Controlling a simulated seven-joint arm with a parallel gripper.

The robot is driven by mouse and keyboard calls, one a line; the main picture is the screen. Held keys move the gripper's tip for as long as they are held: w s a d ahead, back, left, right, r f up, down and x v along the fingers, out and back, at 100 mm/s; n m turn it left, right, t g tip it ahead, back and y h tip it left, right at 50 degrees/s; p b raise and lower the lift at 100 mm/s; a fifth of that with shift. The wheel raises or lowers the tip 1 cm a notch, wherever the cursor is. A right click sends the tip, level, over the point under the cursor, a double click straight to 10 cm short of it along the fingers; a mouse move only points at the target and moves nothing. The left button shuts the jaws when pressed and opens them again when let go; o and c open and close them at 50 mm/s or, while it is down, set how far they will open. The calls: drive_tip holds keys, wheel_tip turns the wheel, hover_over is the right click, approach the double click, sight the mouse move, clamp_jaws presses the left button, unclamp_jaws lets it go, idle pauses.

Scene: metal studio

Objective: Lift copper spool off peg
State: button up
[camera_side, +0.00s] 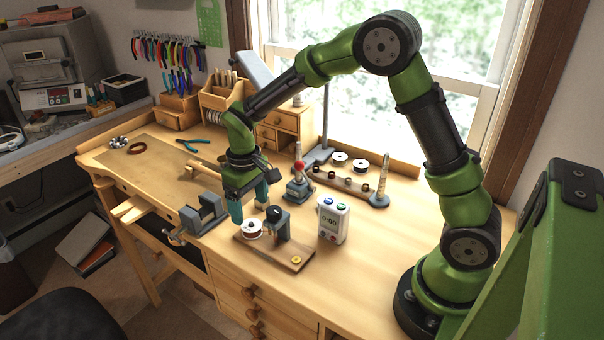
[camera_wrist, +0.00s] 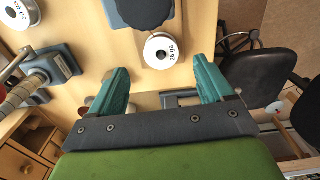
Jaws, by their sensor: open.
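A white-flanged spool (camera_side: 251,229) with reddish copper wire sits on a small wooden board (camera_side: 292,259), beside a dark grey upright fixture (camera_side: 277,223). In the wrist view, the spool's flange (camera_wrist: 160,52) is marked "20 GA" and has a small dark centre; the peg itself cannot be made out. The fixture (camera_wrist: 143,10) is just above it. My gripper (camera_side: 250,210) is open and empty, its teal fingers pointing down behind and left of the spool in the side view. In the wrist view, the gripper (camera_wrist: 162,72) has the spool just beyond and between its fingertips.
A grey vise (camera_side: 203,215) stands left of the board; a white timer (camera_side: 332,220) stands right of it. Behind are a red-topped stand (camera_side: 298,180) and a wooden spool rack (camera_side: 345,183). The bench front left of the board is partly clear.

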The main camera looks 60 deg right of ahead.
sight(250, 221)
drive_tip(key=shift+w+f, duration=0.1)
drive_tip(key=shift+f, duration=2.85)
drive_tip(key=c, duration=1.1)
